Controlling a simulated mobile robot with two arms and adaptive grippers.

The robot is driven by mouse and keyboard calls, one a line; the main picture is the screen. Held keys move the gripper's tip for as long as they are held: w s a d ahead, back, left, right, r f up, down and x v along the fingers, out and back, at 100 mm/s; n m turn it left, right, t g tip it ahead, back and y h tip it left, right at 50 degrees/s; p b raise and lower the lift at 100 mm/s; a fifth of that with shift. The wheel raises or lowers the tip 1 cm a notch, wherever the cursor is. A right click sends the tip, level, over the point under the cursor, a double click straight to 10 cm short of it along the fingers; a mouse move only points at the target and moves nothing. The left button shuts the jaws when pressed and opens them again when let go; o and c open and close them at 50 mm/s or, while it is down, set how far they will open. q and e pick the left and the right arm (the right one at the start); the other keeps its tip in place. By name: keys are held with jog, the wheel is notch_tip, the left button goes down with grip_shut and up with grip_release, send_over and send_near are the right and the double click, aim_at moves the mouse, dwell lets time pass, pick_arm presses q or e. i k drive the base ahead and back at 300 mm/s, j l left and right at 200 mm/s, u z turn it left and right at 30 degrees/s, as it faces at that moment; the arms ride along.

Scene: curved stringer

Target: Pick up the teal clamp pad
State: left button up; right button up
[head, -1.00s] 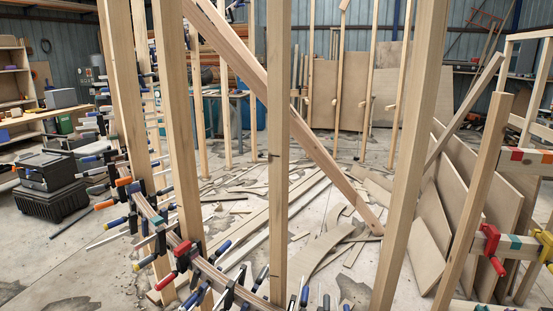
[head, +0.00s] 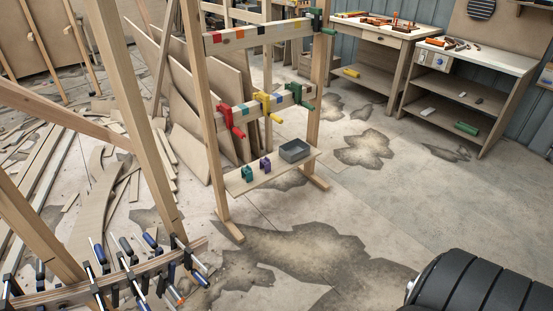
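A small teal clamp pad (head: 247,173) stands on the low wooden shelf (head: 236,186) of a wooden clamp rack in the head view, left of the middle. A purple pad (head: 265,167) of similar shape stands just right of it, with a small gap. A grey open tray (head: 294,150) sits at the right end of the same shelf. The teal pad is small in the picture, so its fine shape is hard to tell. Neither of my grippers shows in the head view.
Red (head: 229,121), yellow (head: 269,107) and green (head: 300,97) clamps hang on the rail above the shelf. Bar clamps line a curved wooden stringer (head: 78,291) at lower left. Workbenches (head: 383,36) stand at the back right. Bare stained floor (head: 380,205) lies right of the rack.

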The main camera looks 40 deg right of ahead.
aim_at(247, 171)
jog(key=z, duration=1)
jog(key=i+l+u, duration=0.15)
jog(key=i+l, duration=0.15)
jog(key=l, duration=0.15)
